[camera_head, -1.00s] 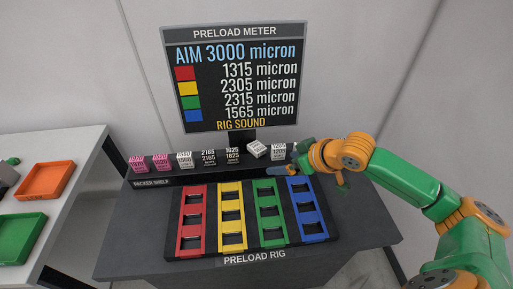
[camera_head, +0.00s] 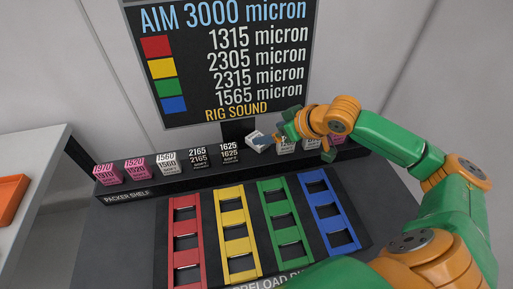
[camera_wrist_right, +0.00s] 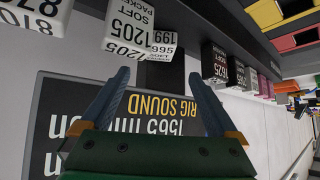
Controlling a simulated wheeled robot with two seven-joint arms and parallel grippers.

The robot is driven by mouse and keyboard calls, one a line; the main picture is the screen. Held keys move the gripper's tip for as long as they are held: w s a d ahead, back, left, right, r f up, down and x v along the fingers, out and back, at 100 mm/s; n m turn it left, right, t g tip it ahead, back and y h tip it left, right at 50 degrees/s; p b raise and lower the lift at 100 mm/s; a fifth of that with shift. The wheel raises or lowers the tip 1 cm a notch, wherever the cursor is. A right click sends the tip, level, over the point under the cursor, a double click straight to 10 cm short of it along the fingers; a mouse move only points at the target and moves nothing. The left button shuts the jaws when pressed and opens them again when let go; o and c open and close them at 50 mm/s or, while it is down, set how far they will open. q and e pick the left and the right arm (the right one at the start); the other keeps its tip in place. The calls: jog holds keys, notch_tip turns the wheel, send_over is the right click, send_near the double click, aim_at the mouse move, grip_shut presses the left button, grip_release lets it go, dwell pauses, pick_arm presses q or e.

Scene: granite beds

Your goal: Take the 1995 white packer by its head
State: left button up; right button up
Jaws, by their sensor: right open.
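My left gripper is out of view.
The packer shelf (camera_head: 150,188) also holds pink, white and black packers; a white one (camera_head: 285,147) is close beside the right gripper. The preload meter (camera_head: 225,60) stands behind. The rig's red (camera_head: 186,228), yellow, green and blue frames lie in front.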

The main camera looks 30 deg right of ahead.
aim_at(255, 136)
jog(key=shift+f, duration=0.7)
jog(key=shift+w+f, duration=0.1)
jog(key=shift+w, duration=0.25)
jog(key=x, duration=0.2)
jog(key=p+x, duration=0.1)
jog(key=x, duration=0.2)
jog(key=shift+w+a+p, duration=0.2)
jog(key=shift+w+p, duration=0.2)
jog(key=shift+w, duration=0.1)
jog(key=shift+w+f, duration=0.25)
jog(key=shift+f, duration=0.05)
grip_shut()
pick_arm(q)
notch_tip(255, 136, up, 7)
jog(key=p, duration=0.6)
pick_arm(e)
jog(key=s+a+r, duration=0.1)
jog(key=s+r, duration=0.3)
jog(key=s, duration=0.2)
jog(key=s+a+r, duration=0.2)
jog(key=s+r, duration=0.2)
jog(key=s, duration=0.3)
jog(key=shift+s+a, duration=0.3)
jog(key=shift+s, duration=0.05)
jog(key=shift+w+r, duration=0.1)
